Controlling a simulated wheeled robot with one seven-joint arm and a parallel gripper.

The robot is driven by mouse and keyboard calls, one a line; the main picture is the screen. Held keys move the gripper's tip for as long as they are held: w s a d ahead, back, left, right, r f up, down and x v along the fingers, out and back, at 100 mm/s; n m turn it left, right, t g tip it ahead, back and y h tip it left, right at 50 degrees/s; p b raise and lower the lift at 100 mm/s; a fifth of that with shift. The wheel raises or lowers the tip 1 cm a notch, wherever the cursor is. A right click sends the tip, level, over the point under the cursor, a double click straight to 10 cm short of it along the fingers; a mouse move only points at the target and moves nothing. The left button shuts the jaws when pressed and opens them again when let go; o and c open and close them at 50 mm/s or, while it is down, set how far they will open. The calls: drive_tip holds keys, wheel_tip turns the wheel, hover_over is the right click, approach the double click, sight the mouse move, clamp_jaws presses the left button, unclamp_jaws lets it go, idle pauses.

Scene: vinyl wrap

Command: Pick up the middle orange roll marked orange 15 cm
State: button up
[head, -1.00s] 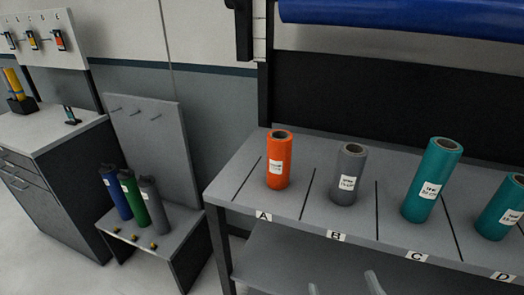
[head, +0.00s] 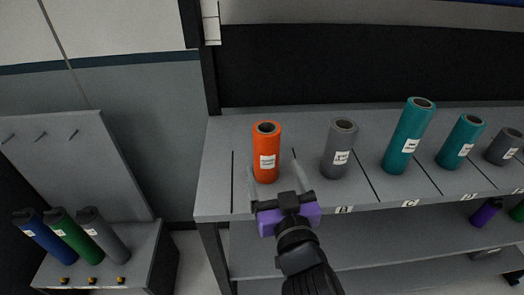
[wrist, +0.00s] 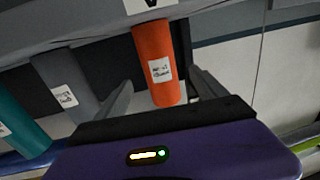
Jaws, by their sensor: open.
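One orange roll (head: 266,142) stands upright at the left end of the bench's upper shelf (head: 222,150). It has a white label whose print is too small to read. My gripper (head: 273,174) is open and empty at the shelf's front, with its fingers pointing at the roll. In the head view the roll's lower part shows between the fingertips. In the wrist view the orange roll (wrist: 153,50) also shows between the two fingers (wrist: 163,95). I cannot tell whether the fingers reach around it or stop short.
A grey roll (head: 338,150) stands right of the orange one, then a tall teal roll (head: 408,138), a shorter teal roll (head: 460,143) and another grey roll (head: 503,147). A low stand (head: 140,262) with blue, green and grey rolls is at lower left.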

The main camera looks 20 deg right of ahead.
sight(270, 160)
drive_tip(key=w+p, duration=0.1)
drive_tip(key=w, duration=0.2)
drive_tip(key=w+d+p, duration=0.1)
drive_tip(key=w+p, duration=0.1)
drive_tip(key=w, duration=0.1)
drive_tip(key=shift+w+d+r, duration=0.1)
drive_tip(key=shift+w+d, duration=0.1)
drive_tip(key=shift+w, duration=0.55)
drive_tip(key=c, duration=1.8)
